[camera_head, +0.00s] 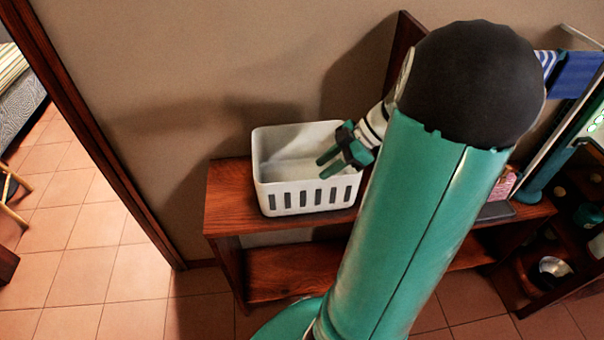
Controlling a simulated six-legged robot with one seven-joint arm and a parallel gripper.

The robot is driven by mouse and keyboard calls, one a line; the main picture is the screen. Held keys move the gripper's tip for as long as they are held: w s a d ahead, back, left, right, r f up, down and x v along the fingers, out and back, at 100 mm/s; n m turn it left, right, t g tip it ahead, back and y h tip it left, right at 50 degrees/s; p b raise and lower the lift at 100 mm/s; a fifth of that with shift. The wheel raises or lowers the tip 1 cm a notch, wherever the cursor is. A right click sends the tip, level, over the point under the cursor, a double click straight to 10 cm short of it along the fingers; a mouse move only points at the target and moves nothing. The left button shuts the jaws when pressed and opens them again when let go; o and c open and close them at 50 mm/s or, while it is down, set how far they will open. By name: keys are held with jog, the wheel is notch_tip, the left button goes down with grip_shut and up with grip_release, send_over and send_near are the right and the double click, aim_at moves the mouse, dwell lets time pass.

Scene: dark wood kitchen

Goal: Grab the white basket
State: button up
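The white basket (262,175) stands upright on the left end of a dark wood shelf unit, near the wall. It has a row of slots along its front and looks empty, though its right part is partly hidden. My gripper (325,166) is over the right side of the basket, with its green fingers pointing left across the opening. The two fingers are apart with nothing between them. I cannot tell whether a finger touches the basket's rim.
The shelf unit (228,200) runs right behind my arm, with a lower board (290,272). A dark wood door frame (100,140) stands left. Blue cloth (577,74) and a small metal bowl (553,268) are at right.

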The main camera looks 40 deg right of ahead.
aim_at(311, 182)
jog(key=x, duration=0.6)
jog(key=shift+s+a+f, duration=0.1)
jog(key=shift+s+f, duration=0.15)
jog(key=shift+f, duration=0.1)
grip_shut()
dwell(1.1)
